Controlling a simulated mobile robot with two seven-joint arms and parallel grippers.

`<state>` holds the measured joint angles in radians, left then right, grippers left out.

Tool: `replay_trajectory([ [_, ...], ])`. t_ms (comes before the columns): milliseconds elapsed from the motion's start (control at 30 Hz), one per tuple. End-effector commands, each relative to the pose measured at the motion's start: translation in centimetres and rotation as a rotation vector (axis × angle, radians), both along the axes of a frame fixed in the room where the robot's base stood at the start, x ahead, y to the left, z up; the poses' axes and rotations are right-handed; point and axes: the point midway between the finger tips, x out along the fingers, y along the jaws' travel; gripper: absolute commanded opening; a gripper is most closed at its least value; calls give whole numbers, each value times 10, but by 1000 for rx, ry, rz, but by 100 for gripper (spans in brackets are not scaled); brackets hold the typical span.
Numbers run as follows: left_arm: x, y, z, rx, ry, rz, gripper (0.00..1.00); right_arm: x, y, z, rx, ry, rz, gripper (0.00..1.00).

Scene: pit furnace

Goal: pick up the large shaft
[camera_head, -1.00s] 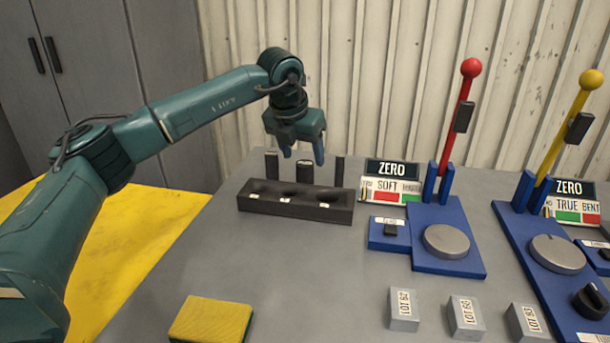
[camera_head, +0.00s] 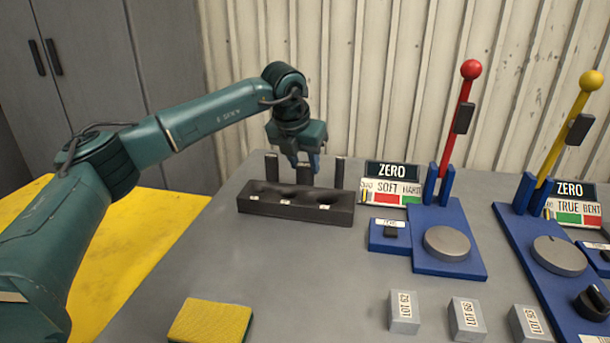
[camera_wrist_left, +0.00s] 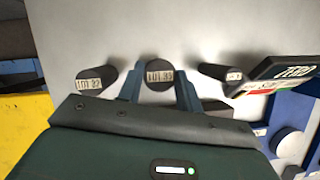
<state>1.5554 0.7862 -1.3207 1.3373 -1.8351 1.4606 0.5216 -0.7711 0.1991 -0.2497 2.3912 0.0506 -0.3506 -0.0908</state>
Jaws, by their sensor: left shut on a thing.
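Three dark upright shafts stand in a row at the back of the table. The middle one is the thickest, the large shaft (camera_head: 304,176), and its labelled top (camera_wrist_left: 159,77) shows between my fingers in the left wrist view. My left gripper (camera_head: 304,166) points down and is shut on the large shaft, a finger on either side. The left shaft (camera_head: 272,166) and the right shaft (camera_head: 339,172) stand apart from the fingers. The foot of the large shaft is hidden behind the black block. My right gripper is not in view.
The black block (camera_head: 262,207) with hollows and small labels lies in front of the shafts. To the right are a blue stand with a red lever (camera_head: 458,112) and another with a yellow lever (camera_head: 563,125). Grey lot blocks (camera_head: 403,312) and a yellow sponge (camera_head: 210,320) lie in front.

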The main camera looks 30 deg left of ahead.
Motion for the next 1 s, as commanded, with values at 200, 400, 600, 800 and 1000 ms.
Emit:
replay_trajectory([
  [200, 0, 0, 0, 0, 0, 0, 0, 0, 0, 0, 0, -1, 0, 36],
  [400, 1, 0, 2, -1, -4, 0, 0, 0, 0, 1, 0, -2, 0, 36],
  [600, 1, -1, 18, -2, -7, 0, 0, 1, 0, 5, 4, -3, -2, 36],
  [800, 1, 0, 58, -2, -8, 0, 0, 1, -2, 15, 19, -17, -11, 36],
  [1000, 1, -1, 90, -2, -7, -1, 0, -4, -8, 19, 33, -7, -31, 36],
])
